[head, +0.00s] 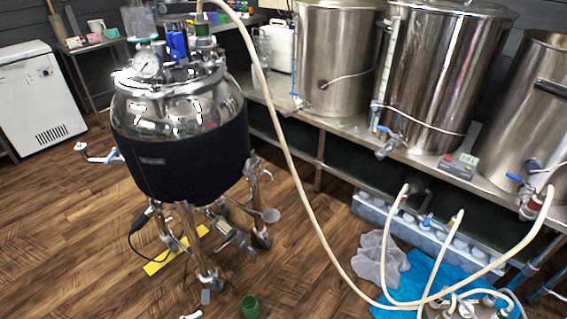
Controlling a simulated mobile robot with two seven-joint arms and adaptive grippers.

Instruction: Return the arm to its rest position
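Neither of my arms and neither of my grippers shows in the head view, so their pose and whether they are open or shut cannot be seen. The task names no other object. The nearest large thing is a steel fermenter vessel (180,168) in a black jacket, standing on legs at the left, with a pressure gauge (146,65) and fittings on its lid.
A pale hose (290,160) runs from the vessel top down to the floor at lower right. Steel kettles (440,80) stand on a metal bench (345,130). Grey and blue cloths (380,262) and a green cup (250,306) lie low. Wooden floor (60,230) is clear at left.

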